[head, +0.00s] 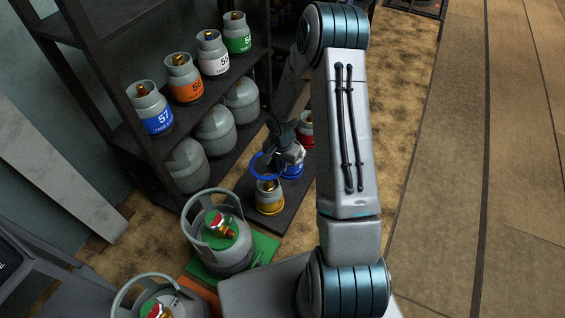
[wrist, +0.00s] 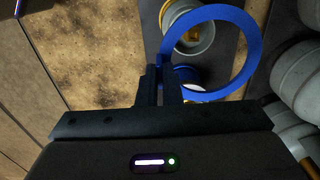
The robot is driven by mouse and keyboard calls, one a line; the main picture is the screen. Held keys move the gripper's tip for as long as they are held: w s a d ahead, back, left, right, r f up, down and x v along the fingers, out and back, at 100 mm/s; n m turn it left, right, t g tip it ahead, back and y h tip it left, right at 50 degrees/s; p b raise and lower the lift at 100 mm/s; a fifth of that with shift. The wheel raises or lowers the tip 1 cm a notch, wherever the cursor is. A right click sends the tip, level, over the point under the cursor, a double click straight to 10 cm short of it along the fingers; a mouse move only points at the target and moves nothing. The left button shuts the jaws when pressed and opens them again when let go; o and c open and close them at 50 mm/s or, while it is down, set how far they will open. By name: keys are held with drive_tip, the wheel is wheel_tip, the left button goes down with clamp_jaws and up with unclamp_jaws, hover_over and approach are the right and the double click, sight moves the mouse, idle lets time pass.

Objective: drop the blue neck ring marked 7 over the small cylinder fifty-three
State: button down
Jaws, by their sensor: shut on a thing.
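My gripper (head: 283,150) is shut on the rim of the blue neck ring (head: 257,167) and holds it out flat over the low dark platform. In the wrist view the fingers (wrist: 166,78) pinch the edge of the ring (wrist: 252,50); its mark 7 cannot be read. Several small grey cylinders stand on the platform: one with a yellow base (head: 269,206), one with a blue base (head: 293,170) and one with a red base (head: 306,130). The yellow one lies just below the ring in the head view. I cannot read which is fifty-three. My gripper partly hides the blue one.
A dark shelf (head: 150,140) on the left holds small numbered cylinders, such as the blue-labelled 57 (head: 152,110), with larger grey ones below. A big grey cylinder (head: 228,255) stands on a green mat (head: 262,247) in front. The wooden floor (head: 470,150) at right is clear.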

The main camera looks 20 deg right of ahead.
idle(0.4)
drive_tip(key=shift+f+b, duration=1.9)
drive_tip(key=shift+f, duration=0.35)
drive_tip(key=shift+f, duration=0.1)
wheel_tip(320, 180, down, 8)
drive_tip(key=b, duration=0.5)
drive_tip(key=shift+r+b, duration=0.25)
drive_tip(key=shift+b, duration=0.1)
idle(1.2)
drive_tip(key=shift+f, duration=0.1)
drive_tip(key=c, duration=1.5)
unclamp_jaws()
